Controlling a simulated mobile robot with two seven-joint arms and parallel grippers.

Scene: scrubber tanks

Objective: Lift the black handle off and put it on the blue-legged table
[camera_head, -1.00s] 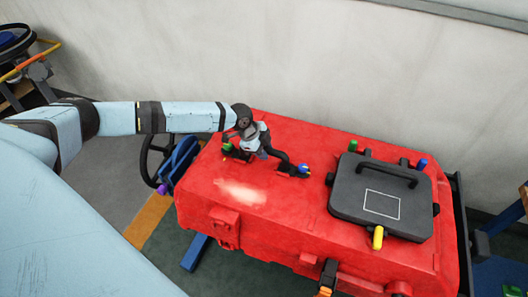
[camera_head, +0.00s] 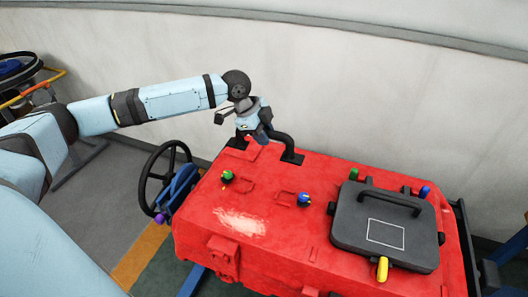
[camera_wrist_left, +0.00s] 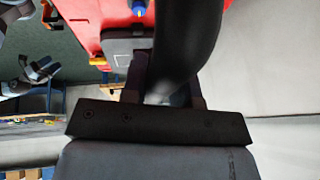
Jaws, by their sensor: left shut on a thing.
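In the left wrist view the handle (camera_wrist_left: 186,40) runs up thick and dark from between the fingers of my gripper (camera_wrist_left: 168,92). The blue-legged table cannot be made out for certain; blue legs show only in part at the picture's edges.
A green knob (camera_head: 227,176) and a blue knob (camera_head: 304,198) stand on the tank's top. A dark lid (camera_head: 350,230) with its own grip covers the tank's right part. A black steering wheel (camera_head: 148,182) stands at the left. A pale wall (camera_head: 400,110) rises behind.

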